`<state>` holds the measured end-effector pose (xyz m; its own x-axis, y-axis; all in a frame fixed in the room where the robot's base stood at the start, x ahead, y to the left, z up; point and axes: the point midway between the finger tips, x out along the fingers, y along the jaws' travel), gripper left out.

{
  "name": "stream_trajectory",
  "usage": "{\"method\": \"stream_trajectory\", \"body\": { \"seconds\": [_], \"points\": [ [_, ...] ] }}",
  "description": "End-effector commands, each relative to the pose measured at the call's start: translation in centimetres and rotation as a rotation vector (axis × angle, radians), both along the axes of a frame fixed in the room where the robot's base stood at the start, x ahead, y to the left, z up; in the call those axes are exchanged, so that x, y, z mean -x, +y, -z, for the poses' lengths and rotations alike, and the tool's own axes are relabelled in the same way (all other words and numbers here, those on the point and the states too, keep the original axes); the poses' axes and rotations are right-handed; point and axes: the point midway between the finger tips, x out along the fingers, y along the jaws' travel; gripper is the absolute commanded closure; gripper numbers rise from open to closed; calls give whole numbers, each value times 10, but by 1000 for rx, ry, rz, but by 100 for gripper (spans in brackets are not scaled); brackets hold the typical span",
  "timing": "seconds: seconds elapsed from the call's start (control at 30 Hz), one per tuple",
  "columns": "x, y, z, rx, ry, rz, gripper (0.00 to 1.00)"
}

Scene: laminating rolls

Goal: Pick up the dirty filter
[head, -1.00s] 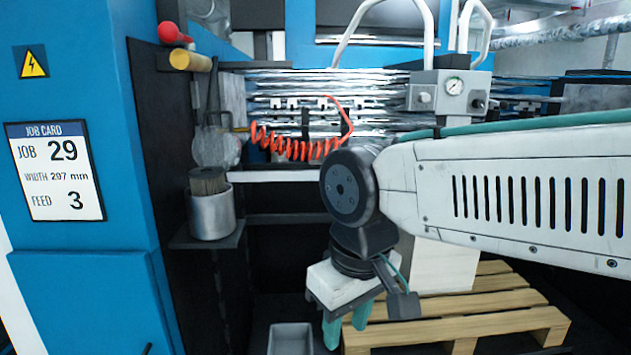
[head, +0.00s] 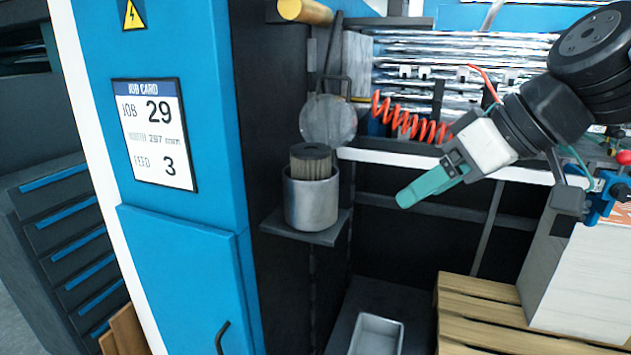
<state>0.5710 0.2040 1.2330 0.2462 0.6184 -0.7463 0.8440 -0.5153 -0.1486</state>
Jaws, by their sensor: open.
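A brown-grey pleated filter (head: 311,160) stands upright in a grey metal canister (head: 312,203), with its upper part showing above the rim. Its lower part is hidden inside. The canister sits on a small dark shelf (head: 310,232) on the machine's side. My gripper (head: 405,198), with green fingers, is to the right of the canister, about level with it, and points left and down. It is open and apart from the filter, though the fingers overlap from this side and the gap hardly shows.
A round grey metal disc (head: 328,121) hangs behind the filter. An orange coiled hose (head: 410,120) is above my gripper. A grey tray (head: 377,337) lies below, beside a wooden pallet (head: 480,305). The blue cabinet (head: 200,240) is on the left.

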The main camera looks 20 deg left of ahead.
Motion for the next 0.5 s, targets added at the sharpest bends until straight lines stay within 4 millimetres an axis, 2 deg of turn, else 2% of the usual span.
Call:
{"method": "stream_trajectory", "body": {
  "seconds": [0.03,0.1,0.2,0.3,0.5],
  "points": [
    [-10,34,-15,-48,-58,-83,32],
    [-21,69,-32,-104,-134,-163,32],
    [-28,100,-47,-155,-205,-230,32],
    [-31,117,-50,-175,-235,-254,32],
    [-36,135,-39,-176,-238,-257,32]
  ]
}}
